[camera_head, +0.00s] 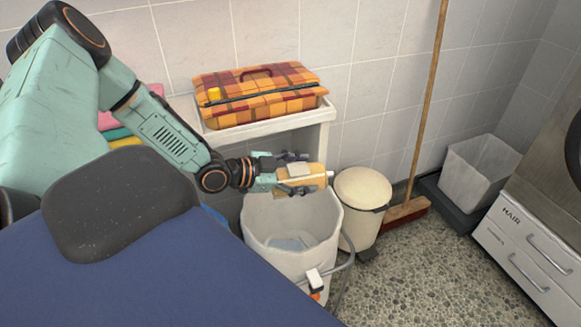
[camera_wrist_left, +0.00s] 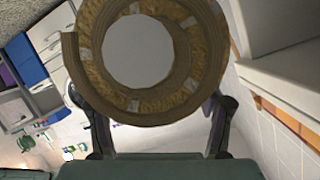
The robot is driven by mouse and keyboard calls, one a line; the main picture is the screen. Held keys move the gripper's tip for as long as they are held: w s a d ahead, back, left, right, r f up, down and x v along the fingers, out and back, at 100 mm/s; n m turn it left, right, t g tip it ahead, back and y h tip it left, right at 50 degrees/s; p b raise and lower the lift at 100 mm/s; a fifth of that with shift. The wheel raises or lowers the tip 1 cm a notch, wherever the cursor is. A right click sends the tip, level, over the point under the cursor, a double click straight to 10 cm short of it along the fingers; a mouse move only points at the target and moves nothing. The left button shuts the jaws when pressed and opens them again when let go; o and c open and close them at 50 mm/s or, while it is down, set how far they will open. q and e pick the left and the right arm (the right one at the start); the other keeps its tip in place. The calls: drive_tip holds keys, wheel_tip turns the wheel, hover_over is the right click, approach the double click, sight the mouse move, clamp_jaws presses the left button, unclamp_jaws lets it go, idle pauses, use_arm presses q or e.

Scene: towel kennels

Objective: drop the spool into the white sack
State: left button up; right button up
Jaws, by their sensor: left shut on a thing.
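The spool (camera_head: 318,175) is a yellow-tan roll held in my left gripper (camera_head: 292,180), above the white sack. In the left wrist view the spool (camera_wrist_left: 150,107) shows end-on as a tan ring with a round hole, between the two fingers. My left gripper is shut on it. The white sack (camera_head: 268,238) stands open on the floor below, with something pale blue at its bottom. The spool hangs over the far part of the sack's mouth, near the rim. My right gripper is not in view.
A white shelf (camera_head: 325,116) with a plaid case (camera_head: 262,92) stands behind the gripper. A blue surface (camera_head: 150,275) fills the lower left. A grey bin (camera_head: 474,172) stands farther right.

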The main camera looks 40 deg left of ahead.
use_arm(q)
drive_tip(key=shift+n+t+y, duration=0.3)
drive_tip(key=shift+n+y, duration=0.2)
drive_tip(key=a+f, duration=0.2)
drive_tip(key=a, duration=0.2)
drive_tip(key=shift+s+a+f+b, duration=0.1)
drive_tip(key=shift+a+f+b, duration=0.05)
drive_tip(key=shift+f+b, duration=0.25)
drive_tip(key=shift+f, duration=0.1)
drive_tip(key=shift+d+f+b, duration=0.2)
drive_tip(key=shift+f+b, duration=0.05)
drive_tip(key=shift+b, duration=0.2)
drive_tip(key=shift+a+f+b, duration=0.1)
drive_tip(key=shift+f+b, duration=0.55)
drive_tip(key=shift+b, duration=0.05)
wheel_tip(320, 180, down, 4)
drive_tip(key=b, duration=0.4)
drive_tip(key=shift+r, duration=0.1)
